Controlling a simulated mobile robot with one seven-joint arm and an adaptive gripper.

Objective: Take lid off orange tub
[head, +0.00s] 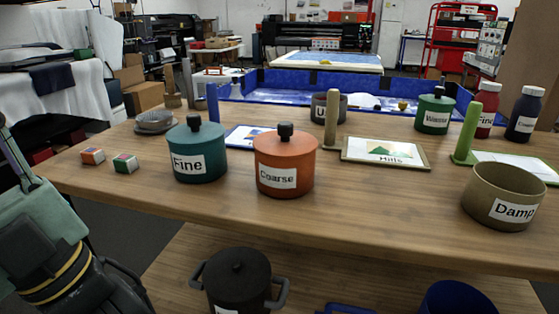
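Part of my arm shows at the left edge, to the left of the table and well apart from the tub. My gripper's fingers are not in view.
A teal tub (190,145) marked "Fine", also lidded, stands close left of the orange tub. A picture board (415,165) with a post lies behind right. An open olive pot (480,195) marked "Damp" is far right. Bare tabletop (370,210) lies between.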

